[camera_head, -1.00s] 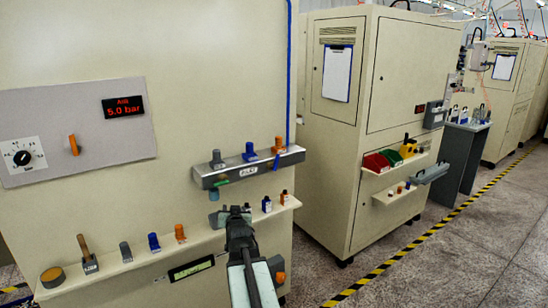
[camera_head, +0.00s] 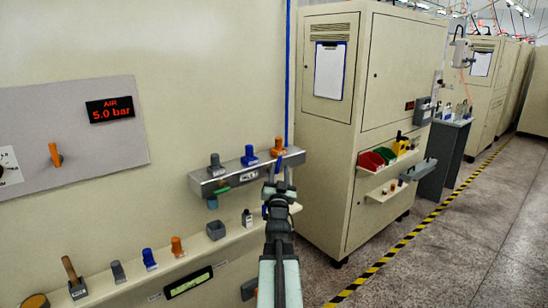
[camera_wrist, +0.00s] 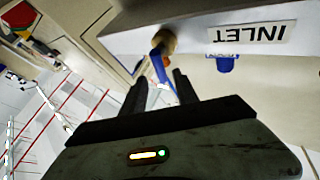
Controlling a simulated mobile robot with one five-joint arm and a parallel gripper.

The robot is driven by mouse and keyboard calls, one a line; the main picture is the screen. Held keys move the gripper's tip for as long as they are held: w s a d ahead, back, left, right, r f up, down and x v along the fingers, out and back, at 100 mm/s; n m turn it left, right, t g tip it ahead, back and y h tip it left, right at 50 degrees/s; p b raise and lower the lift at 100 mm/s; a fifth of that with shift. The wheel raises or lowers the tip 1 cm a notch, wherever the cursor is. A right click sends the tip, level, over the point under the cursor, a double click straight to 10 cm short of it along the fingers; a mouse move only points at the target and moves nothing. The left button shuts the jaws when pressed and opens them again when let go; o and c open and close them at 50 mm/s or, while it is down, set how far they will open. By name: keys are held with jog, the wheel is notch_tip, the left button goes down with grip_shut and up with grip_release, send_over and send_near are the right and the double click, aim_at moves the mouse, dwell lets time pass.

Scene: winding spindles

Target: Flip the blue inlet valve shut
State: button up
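The grey manifold (camera_head: 207,186) with an INLET label is on the machine's front. The blue inlet valve lever (camera_head: 277,164) is at its right end, tilted. In the wrist view the blue lever (camera_wrist: 159,64) hangs from a tan hub, beside the upside-down INLET label (camera_wrist: 253,33). My gripper (camera_head: 279,187) is just below the lever in the head view. In the wrist view my gripper (camera_wrist: 158,85) has its two fingers apart, with the lever's lower end at the gap between them. I cannot tell whether they touch it.
Grey (camera_head: 215,164), blue (camera_head: 249,155) and orange (camera_head: 278,146) knobs stand on the manifold. The shelf (camera_head: 128,284) below holds several plugs, a grey box (camera_head: 215,230) and a small bottle (camera_head: 247,218). A cream cabinet (camera_head: 330,150) stands to the right, beyond a gap.

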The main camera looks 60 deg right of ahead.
jog(key=p+x, duration=0.2)
jog(key=x, duration=0.5)
jog(key=shift+w+d+p, duration=0.2)
jog(key=shift+d+p, duration=0.05)
jog(key=shift+p, duration=0.1)
jog(key=shift+r, duration=0.1)
jog(key=shift+c, duration=0.4)
